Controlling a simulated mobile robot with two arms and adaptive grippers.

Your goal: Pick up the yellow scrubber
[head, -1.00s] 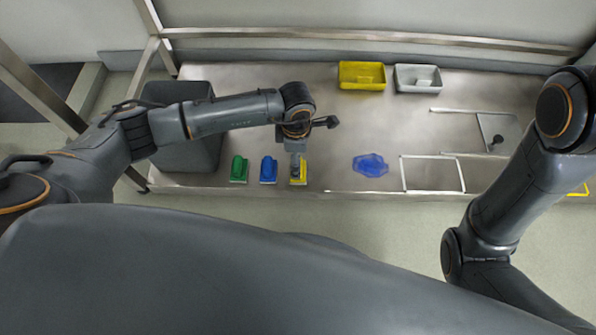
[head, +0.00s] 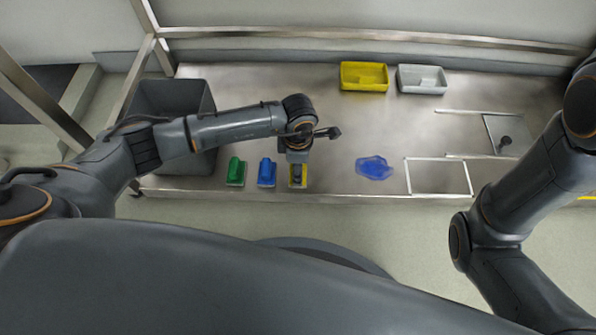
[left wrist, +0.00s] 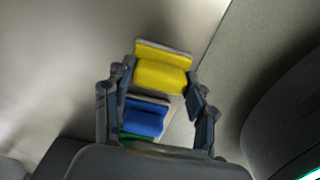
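The yellow scrubber (head: 292,182) is at the front edge of the steel table in the head view, rightmost in a row of scrubbers and partly covered by my left gripper (head: 298,172). In the left wrist view the yellow scrubber (left wrist: 163,72) shows between the two fingers of my left gripper (left wrist: 161,82). The fingers are spread, one on each side of it, close to its ends. Whether they touch it I cannot tell. My right gripper is out of view; only the right arm shows at the right.
A blue scrubber (head: 267,172) and a green scrubber (head: 236,172) stand to the left, beside a dark grey bin (head: 205,105). A crumpled blue cloth (head: 374,168) lies to the right. A yellow tray (head: 364,77) and a grey tray (head: 422,80) are at the back. The table's middle is clear.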

